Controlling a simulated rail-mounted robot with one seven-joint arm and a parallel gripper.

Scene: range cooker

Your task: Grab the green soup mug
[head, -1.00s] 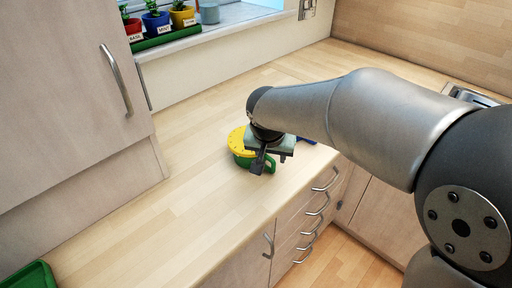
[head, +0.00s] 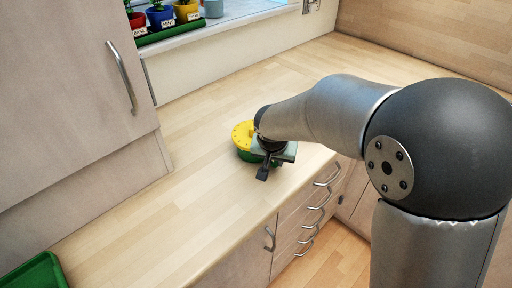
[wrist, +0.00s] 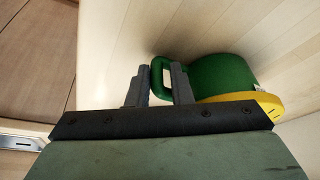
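The green soup mug (head: 245,155) with a yellow lid (head: 241,132) stands upright on the wooden worktop, partly hidden behind my gripper (head: 270,172). In the wrist view the mug's green body (wrist: 222,75) is at the right, with its handle (wrist: 158,66) pointing left. My gripper (wrist: 160,85) is open there. One finger is left of the handle's outer bar, and the other overlaps the handle's opening near the body. I cannot tell whether either finger touches the handle.
The worktop (head: 150,215) is clear to the left of the mug. A green tray (head: 35,272) is at the lower left corner. Potted herbs (head: 160,15) stand on the windowsill. Drawers with handles (head: 315,215) are below the front edge.

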